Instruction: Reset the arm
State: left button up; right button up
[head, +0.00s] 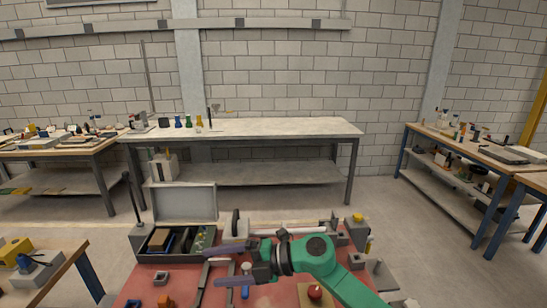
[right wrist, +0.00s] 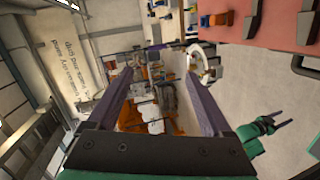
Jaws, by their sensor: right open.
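My right arm, green, reaches in from the lower right of the head view over the red bench top (head: 188,283). Its gripper (head: 215,264) points left with its two purple fingers apart and nothing between them. In the right wrist view the same gripper (right wrist: 155,80) shows its fingers wide apart and empty. A small green arm end with dark prongs (right wrist: 280,120), which looks like my left gripper, shows at the right of that view; it is too small to tell its opening. My left arm does not show in the head view.
An open black case (head: 150,256) with a grey lid (head: 185,203) stands at the bench's back left. A red knob (head: 315,292) and a blue-handled tool (head: 245,290) lie close to my right arm. A white-topped table (head: 270,127) stands by the wall, beyond open floor.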

jog(key=w+d+r+m+t+y, duration=0.1)
jog(key=w+d+r+m+t, duration=0.45)
jog(key=r+m+t, duration=0.45)
jog(key=w+d+f+m+t+h, duration=0.2)
jog(key=d+f+m+t+h, duration=0.2)
jog(key=d+m+t+h, duration=0.4)
jog(key=s+d+f+m+g+h, duration=0.3)
jog(key=d+f+m+h, duration=0.15)
jog(key=d+f, duration=0.25)
jog(key=s+d+f+m+g+h, duration=0.2)
jog(key=d+f+m+g+h, duration=0.1)
jog(key=d+f+m, duration=0.4)
jog(key=s+d+f+m+g, duration=0.1)
jog(key=s+d+f+g, duration=0.2)
jog(key=s+f+g, duration=0.5)
jog(key=s+d+f+m+g, duration=0.1)
jog(key=s+d+f, duration=0.35)
jog(key=s, duration=0.85)
notch_tip(320, 180, down, 25)
jog(key=s+g+b, duration=0.1)
jog(key=s+g, duration=0.1)
jog(key=s, duration=0.1)
jog(key=s+d+f, duration=0.2)
jog(key=s+f, duration=1.1)
jog(key=s, duration=0.2)
jog(key=shift+s+f+n+g+h+b, duration=0.3)
jog(key=shift+s+n+g+h, duration=0.05)
jog(key=shift+g, duration=0.05)
